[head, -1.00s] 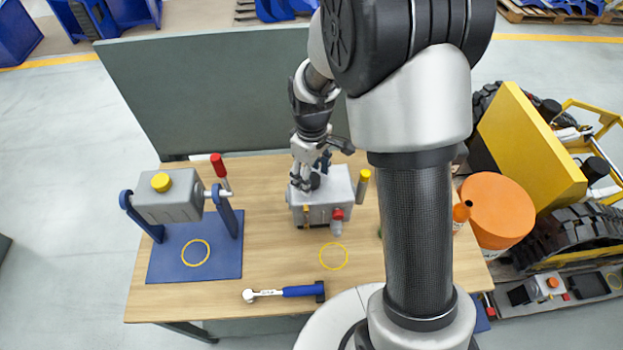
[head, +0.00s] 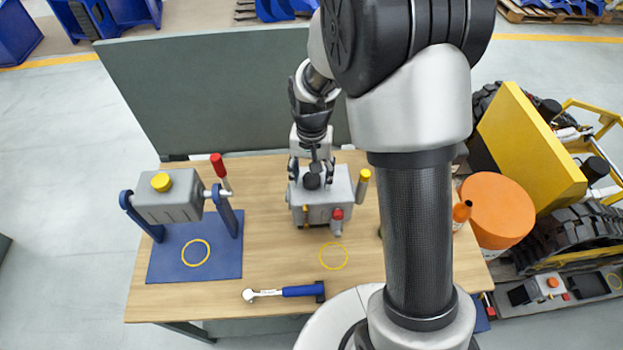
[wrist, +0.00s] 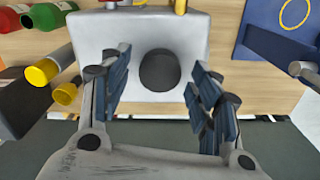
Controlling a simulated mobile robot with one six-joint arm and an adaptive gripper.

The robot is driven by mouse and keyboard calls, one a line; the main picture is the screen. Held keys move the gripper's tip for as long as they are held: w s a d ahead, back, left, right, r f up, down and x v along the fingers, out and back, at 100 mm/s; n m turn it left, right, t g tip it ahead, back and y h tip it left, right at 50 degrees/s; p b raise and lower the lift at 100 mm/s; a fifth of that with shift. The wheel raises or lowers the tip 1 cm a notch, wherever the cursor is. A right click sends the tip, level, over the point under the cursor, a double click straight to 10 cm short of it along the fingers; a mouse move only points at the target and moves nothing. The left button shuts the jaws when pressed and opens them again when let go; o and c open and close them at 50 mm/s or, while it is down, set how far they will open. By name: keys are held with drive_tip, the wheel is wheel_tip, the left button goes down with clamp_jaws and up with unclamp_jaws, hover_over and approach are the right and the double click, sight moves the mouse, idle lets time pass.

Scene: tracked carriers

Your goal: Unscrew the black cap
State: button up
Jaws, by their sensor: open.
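The black cap (head: 312,181) sits on top of the grey box (head: 338,204) in the middle of the table. In the wrist view the black cap (wrist: 159,70) is a dark round knob on the pale top face of the grey box (wrist: 100,35). My gripper (head: 312,172) is open above the box, with one finger on each side of the cap. In the wrist view my gripper (wrist: 155,90) shows clear gaps between its blue finger pads and the cap, which lies roughly midway between them.
A grey tank (head: 168,200) with a yellow cap (head: 161,182) hangs in a blue stand at left. A torque wrench (head: 285,292) lies at the front edge. A yellow-topped cylinder (head: 362,184) and a red-capped fitting (head: 337,215) are close to the box. A dark panel stands behind.

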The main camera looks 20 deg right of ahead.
drive_tip(key=m, duration=0.9)
drive_tip(key=c, duration=0.9)
drive_tip(key=n, duration=0.2)
drive_tip(key=shift+n, duration=0.4)
drive_tip(key=n, duration=0.4)
drive_tip(key=shift+n, duration=1.3)
